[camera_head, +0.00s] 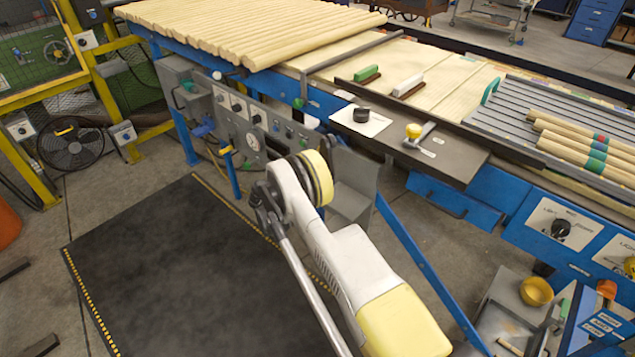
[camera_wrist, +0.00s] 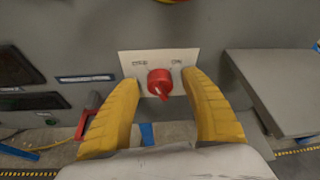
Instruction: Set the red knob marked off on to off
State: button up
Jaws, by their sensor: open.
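The red knob (camera_wrist: 160,80) sits on a pale label plate (camera_wrist: 127,62) on a grey panel in the wrist view. Small dark words stand at the plate's upper left and upper right; the right one looks like "ON", the left one is blurred. The knob's narrow end points down and slightly right. My gripper (camera_wrist: 160,85) is open, with one yellow finger on each side of the knob. I see a gap between each finger and the knob. In the head view my arm covers this part of the panel, and I cannot make out the red knob there.
A grey box or shelf (camera_wrist: 275,88) juts out right of the knob in the wrist view. A red-handled item (camera_wrist: 88,115) is at lower left. In the head view, the grey control panel (camera_head: 250,130) runs under the line, and a dark mat (camera_head: 170,260) covers open floor.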

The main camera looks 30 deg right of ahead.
jog(key=v, duration=1.2)
jog(key=shift+d, duration=0.1)
jog(key=w+d+f+m, duration=0.1)
jog(key=d, duration=0.2)
jog(key=w+d+f+m+t, duration=0.1)
jog(key=d+f, duration=0.1)
jog(key=d, duration=0.2)
jog(key=w+d+f+m+t, duration=0.1)
jog(key=d, duration=0.2)
jog(key=shift+d+f+m+y, duration=0.25)
jog(key=shift+f+m+y, duration=0.05)
jog(key=shift+f+y, duration=0.1)
